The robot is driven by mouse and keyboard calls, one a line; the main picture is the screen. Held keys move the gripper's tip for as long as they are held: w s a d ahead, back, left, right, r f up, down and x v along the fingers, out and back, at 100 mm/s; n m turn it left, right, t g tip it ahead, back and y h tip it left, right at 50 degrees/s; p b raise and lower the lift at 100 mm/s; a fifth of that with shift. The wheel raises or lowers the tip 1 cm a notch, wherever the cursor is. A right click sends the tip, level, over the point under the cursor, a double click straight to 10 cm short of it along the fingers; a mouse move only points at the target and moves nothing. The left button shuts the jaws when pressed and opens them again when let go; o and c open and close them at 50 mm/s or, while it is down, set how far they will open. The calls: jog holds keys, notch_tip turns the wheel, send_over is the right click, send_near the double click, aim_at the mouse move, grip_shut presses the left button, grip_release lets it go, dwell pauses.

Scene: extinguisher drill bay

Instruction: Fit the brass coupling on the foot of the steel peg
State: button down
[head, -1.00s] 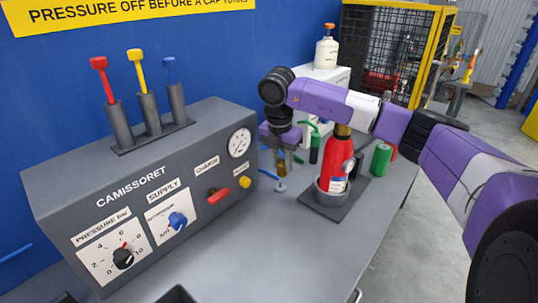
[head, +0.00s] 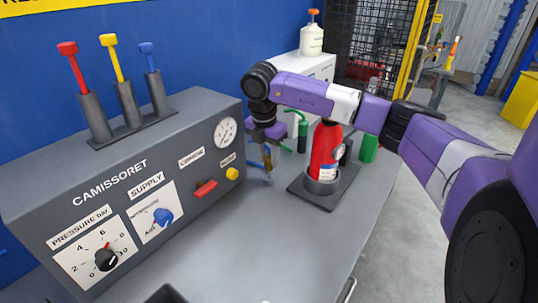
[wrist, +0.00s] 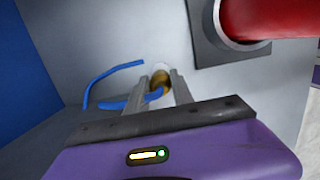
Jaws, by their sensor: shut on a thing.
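My gripper (head: 267,164) points down over the bench between the grey console and the red extinguisher. It is shut on the brass coupling (wrist: 161,80), which sits between the two fingers in the wrist view. A blue hose (wrist: 120,72) runs from the coupling to the left. The foot of the steel peg (head: 268,181) shows small and pale on the bench just under the fingers. In the wrist view a pale round edge shows just past the coupling. The rest of the peg is hidden by the fingers and coupling, so I cannot tell whether the coupling is around it.
The red extinguisher (head: 324,150) stands in a grey ring on a dark plate (head: 297,188), close to the right of my gripper. The console (head: 120,205) with knobs and levers is close on the left. A white cabinet (head: 312,68) stands behind.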

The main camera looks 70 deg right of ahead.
aim_at(269, 165)
jog(key=shift+f+b, duration=1)
jog(key=shift+f, duration=0.7)
jog(key=c, duration=1)
grip_release()
jog(key=r, duration=0.5)
jog(key=a+r, duration=0.1)
jog(key=r, duration=0.1)
jog(key=shift+w+r, duration=0.1)
jog(key=shift+r, duration=0.25)
jog(key=shift+a, duration=0.1)
